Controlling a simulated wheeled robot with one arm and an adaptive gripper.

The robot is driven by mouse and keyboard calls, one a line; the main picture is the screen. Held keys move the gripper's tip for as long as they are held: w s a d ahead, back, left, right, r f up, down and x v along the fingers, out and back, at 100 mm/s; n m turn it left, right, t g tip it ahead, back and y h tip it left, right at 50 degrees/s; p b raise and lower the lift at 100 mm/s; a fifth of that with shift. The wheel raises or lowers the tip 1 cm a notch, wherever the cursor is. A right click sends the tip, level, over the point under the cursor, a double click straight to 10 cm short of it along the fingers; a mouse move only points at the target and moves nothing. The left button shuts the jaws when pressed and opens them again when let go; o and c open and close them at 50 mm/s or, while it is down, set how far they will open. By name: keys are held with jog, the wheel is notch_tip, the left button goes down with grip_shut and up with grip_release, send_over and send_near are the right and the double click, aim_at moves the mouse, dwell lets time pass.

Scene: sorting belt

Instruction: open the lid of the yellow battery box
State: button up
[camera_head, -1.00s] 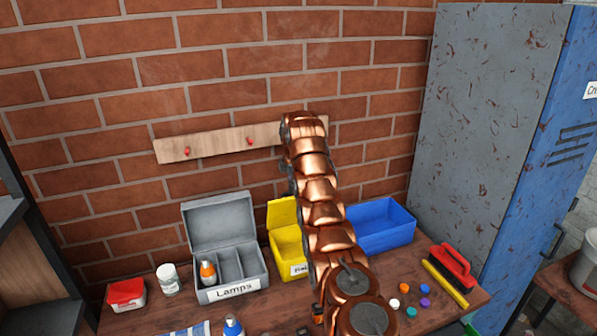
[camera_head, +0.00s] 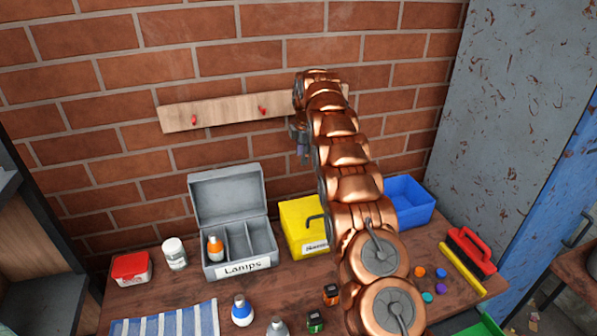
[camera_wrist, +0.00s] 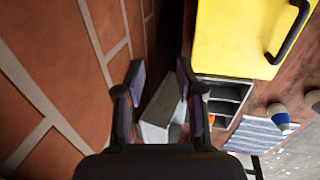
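The yellow battery box (camera_head: 300,222) stands on the bench between the grey box and the blue bin. Its lid looks shut, with a dark handle (camera_head: 315,217) on top and a partly hidden white label on the front. My arm covers its right side. In the wrist view the yellow lid (camera_wrist: 232,35) and black handle (camera_wrist: 289,34) fill the upper right. My gripper (camera_head: 303,160) hangs above and behind the box near the wall. In the wrist view my gripper (camera_wrist: 161,72) is open and empty, its fingers apart from the box.
The blue bin (camera_head: 412,203) is at right, behind my arm. The brick wall and hook rail (camera_head: 225,110) are close behind. Several bottles and small items lie in front.

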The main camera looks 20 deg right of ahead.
jog(key=v, duration=0.6)
jog(key=shift+r, duration=0.45)
dwell(0.4)
